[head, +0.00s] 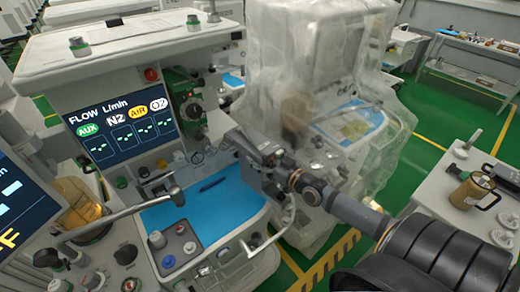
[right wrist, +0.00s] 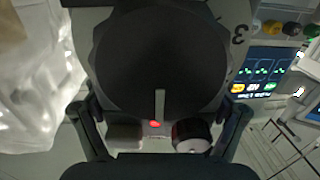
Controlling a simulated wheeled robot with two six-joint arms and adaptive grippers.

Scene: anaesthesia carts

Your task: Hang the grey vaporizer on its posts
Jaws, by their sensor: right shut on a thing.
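The grey vaporizer fills the top of the right wrist view, with its large dark dial (right wrist: 160,55), a white pointer mark and a numeral 3 on the pale collar. A small red light and two knobs show below the dial. My right gripper (head: 264,160) is shut on it, one finger on each side in the right wrist view (right wrist: 158,112). In the head view they are held in front of the anaesthesia machine (head: 130,42), right of a green-dialled unit (head: 186,108); the vaporizer is hard to separate from the gripper there. The posts cannot be made out. My left gripper is not in view.
A blue work surface (head: 170,222) with a dark pen lies below and left of the gripper. A plastic-draped machine (head: 285,50) stands close behind. A white cart (head: 440,195) with a gold-brown canister (head: 472,190) is at right. Green floor shows between them.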

